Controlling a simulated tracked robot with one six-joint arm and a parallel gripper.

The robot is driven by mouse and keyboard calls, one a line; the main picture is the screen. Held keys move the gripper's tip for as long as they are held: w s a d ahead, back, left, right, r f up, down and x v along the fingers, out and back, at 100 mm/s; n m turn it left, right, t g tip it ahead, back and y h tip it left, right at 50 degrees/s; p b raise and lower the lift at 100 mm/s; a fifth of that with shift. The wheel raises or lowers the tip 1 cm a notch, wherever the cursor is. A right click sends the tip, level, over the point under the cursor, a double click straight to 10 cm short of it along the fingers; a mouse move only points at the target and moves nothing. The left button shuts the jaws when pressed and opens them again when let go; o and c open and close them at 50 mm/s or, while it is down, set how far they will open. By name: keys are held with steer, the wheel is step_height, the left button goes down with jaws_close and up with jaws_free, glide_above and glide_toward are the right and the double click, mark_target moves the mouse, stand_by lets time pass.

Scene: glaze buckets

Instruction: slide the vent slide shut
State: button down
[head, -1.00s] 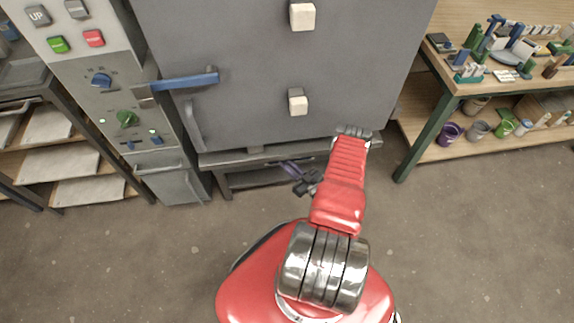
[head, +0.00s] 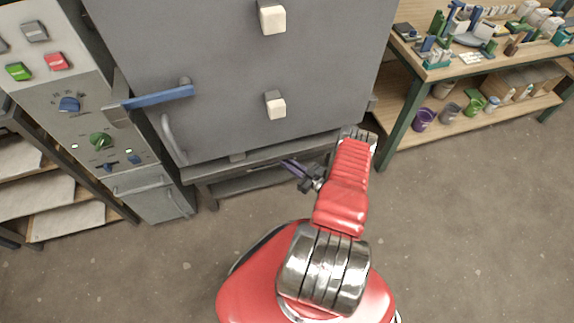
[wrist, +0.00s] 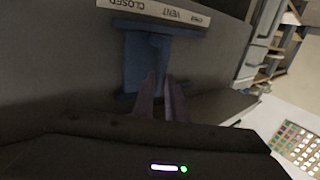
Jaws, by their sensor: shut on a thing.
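The vent slide's blue handle (wrist: 146,48) fills the upper middle of the wrist view, under a white label (wrist: 155,12) whose upside-down words include VENT and CLOSED. My gripper (wrist: 160,82) has its two purple fingers shut on the lower part of this handle. In the head view my gripper (head: 288,164) is at the lower front edge of the grey kiln (head: 220,70). The slide cannot be made out there. How far along its track the slide stands cannot be told.
A blue-handled latch (head: 158,97) juts from the kiln's left side, beside a control panel (head: 75,125). A workbench (head: 420,85) with a green leg stands at right, with buckets on its lower shelf. Open floor (head: 470,230) lies at the lower right.

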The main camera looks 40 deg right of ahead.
steer(key=shift+w+d, duration=0.1)
steer(key=shift+d, duration=0.1)
steer(key=c, duration=1.8)
jaws_free()
steer(key=shift+a, duration=0.1)
steer(key=shift+o, duration=0.2)
steer(key=s+d, duration=0.2)
steer(key=s, duration=1.1)
steer(key=shift+s, duration=0.35)
steer(key=shift+f, duration=0.1)
